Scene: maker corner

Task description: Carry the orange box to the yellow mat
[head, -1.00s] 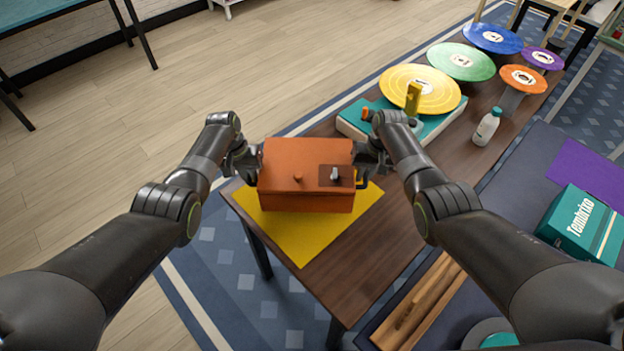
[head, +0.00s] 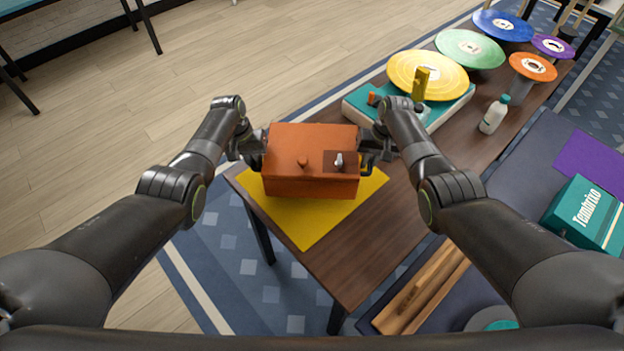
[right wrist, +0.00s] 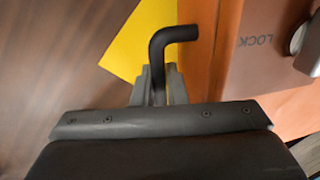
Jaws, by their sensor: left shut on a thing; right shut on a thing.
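The orange box (head: 310,175) is between my two grippers in the head view, over the yellow mat (head: 312,228). The mat lies at the near left end of the wooden table, and the box hides its back part. I cannot tell whether the box touches the mat. My left gripper (head: 262,150) is shut at the box's left side; the handle there is hidden. My right gripper (head: 366,152) is shut on the box's black right handle, which shows in the right wrist view (right wrist: 170,45). The box's lid has a knob and a latch.
A teal-and-white record player (head: 410,105) with a yellow disc stands behind the box to the right. Several coloured discs and a white bottle (head: 494,115) are farther along the table (head: 375,235). A teal box (head: 585,215) lies right on a dark surface.

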